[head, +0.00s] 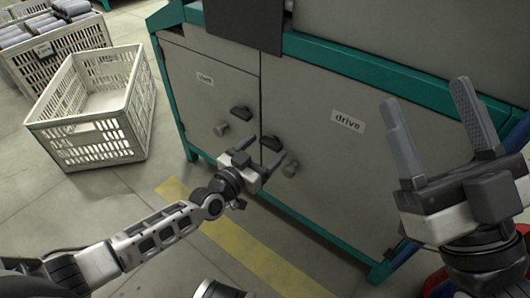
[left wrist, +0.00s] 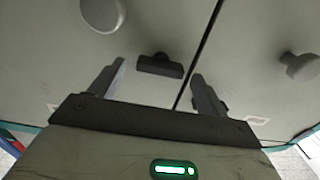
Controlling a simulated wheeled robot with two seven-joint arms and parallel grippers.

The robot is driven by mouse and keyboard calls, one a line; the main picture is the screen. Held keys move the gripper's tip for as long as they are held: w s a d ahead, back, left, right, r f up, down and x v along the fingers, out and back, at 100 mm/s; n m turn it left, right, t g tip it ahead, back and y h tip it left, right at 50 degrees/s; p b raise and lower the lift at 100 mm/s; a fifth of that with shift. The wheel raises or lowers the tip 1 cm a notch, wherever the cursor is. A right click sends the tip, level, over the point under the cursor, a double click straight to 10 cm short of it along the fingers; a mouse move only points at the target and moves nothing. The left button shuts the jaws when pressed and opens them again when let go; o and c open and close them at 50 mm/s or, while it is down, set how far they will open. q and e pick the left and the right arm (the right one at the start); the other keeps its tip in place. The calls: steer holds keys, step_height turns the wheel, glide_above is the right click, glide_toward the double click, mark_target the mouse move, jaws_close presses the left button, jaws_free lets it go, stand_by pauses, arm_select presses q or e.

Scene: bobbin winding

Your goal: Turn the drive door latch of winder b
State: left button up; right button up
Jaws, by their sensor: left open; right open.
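The drive door (head: 360,165) of the grey cabinet carries a "drive" label and is closed. Its dark latch (head: 271,143) sits near the door's left edge, above a round grey knob (head: 289,170). My left gripper (head: 260,156) is open in front of the latch. In the left wrist view the dark latch (left wrist: 160,66) lies crosswise, ahead of and between the open fingers, with a gap and nothing gripped. The knob (left wrist: 103,13) shows there at the top left. My right gripper (head: 430,125) is open and empty, in front of the cabinet's right part.
A second door (head: 215,95) on the left has its own dark latch (head: 241,113) and knob (head: 221,129). A dark panel (head: 243,22) hangs above. A white crate (head: 95,140) stands on the floor at left; another holds grey rolls. A yellow stripe (head: 235,245) crosses the floor.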

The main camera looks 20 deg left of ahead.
arm_select(q)
steer(key=shift+w+d, duration=0.2)
steer(key=shift+w, duration=0.3)
arm_select(e)
steer(key=shift+s+r+n+y, duration=0.2)
steer(key=shift+r+n+y, duration=0.1)
steer(key=shift+n+y, duration=0.25)
arm_select(q)
steer(key=c, duration=1)
